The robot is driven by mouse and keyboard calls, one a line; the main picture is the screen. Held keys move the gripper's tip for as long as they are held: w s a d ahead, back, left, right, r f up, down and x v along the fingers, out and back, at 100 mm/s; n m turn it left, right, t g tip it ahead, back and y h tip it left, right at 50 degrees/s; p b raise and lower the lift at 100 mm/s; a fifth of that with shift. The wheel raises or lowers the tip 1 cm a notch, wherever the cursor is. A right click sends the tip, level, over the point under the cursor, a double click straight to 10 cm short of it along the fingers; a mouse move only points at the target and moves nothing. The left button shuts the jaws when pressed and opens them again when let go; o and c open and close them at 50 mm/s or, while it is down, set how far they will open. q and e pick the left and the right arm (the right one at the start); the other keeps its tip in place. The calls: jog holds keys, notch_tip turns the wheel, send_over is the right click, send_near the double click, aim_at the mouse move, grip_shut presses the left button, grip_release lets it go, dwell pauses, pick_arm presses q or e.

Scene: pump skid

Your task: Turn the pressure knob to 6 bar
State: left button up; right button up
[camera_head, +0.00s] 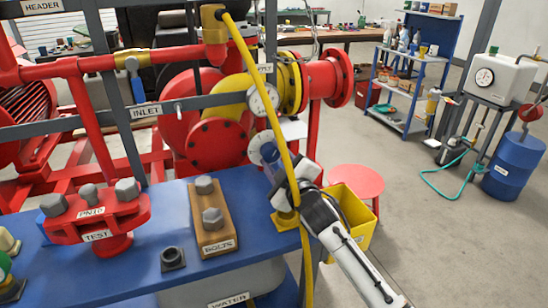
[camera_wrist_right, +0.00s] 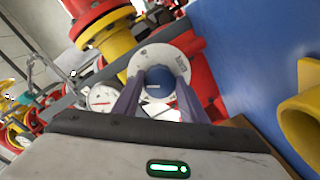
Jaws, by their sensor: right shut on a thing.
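The blue pressure knob (camera_wrist_right: 161,82) sits in front of a round white dial plate (camera_wrist_right: 150,57) in the right wrist view. The plate's markings are too small to read, and I cannot tell the setting. My right gripper (camera_wrist_right: 160,92) is shut on the knob, one finger on each side. My left gripper is not in view.
A yellow hose (camera_head: 259,85) hangs down across my right wrist. The blue bench (camera_head: 135,268) carries a red flange (camera_head: 95,213) and a wooden bolt block (camera_head: 211,232). A yellow bin (camera_head: 352,215) and red stool (camera_head: 356,181) stand close right. Open floor lies farther right.

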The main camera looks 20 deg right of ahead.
jog(key=o, duration=1.1)
jog(key=shift+c, duration=0.2)
jog(key=s, duration=1)
jog(key=shift+s+d+r, duration=0.15)
jog(key=shift+d, duration=0.15)
